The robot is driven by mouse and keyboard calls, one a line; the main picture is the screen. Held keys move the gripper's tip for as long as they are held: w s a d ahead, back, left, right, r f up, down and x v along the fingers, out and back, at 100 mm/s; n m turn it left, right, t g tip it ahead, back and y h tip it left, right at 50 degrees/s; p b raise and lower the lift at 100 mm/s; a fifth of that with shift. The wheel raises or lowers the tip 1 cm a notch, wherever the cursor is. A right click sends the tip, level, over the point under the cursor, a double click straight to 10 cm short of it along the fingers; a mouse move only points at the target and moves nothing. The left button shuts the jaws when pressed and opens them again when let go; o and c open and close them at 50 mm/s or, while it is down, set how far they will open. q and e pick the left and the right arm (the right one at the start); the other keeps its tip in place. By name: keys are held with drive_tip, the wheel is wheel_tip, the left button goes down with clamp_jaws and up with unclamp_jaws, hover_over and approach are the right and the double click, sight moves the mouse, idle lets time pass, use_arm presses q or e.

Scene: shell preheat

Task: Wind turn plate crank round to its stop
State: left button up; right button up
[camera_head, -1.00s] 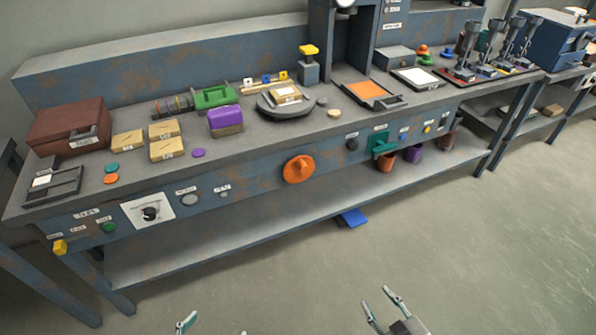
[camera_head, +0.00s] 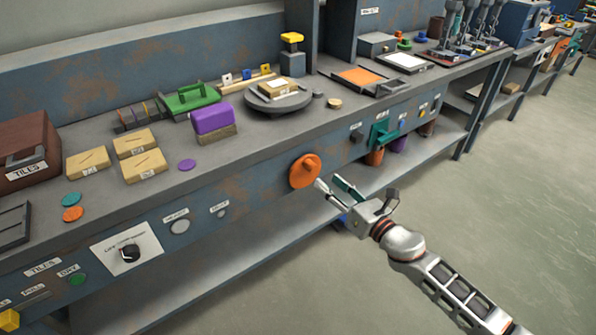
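The crank is an orange disc with a raised knob (camera_head: 305,171) on the bench's front panel, below the round grey turn plate (camera_head: 279,104). A tan block with a white label (camera_head: 279,88) lies on the turn plate. My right gripper (camera_head: 328,183) is just right of and below the crank. Its two fingers are spread with a gap between them, and nothing shows between them. One fingertip appears close to the disc's lower right edge; I cannot tell whether it touches. My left gripper is out of view.
A teal handle (camera_head: 383,135) sticks out of the panel to the right of the crank. A lower shelf (camera_head: 205,265) runs beneath the panel. A purple block (camera_head: 212,118) and several tan blocks stand on the bench top. The floor in front is clear.

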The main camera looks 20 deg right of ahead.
sight(315, 169)
drive_tip(key=shift+x, duration=4.05)
drive_tip(key=shift+d, duration=0.1)
clamp_jaws()
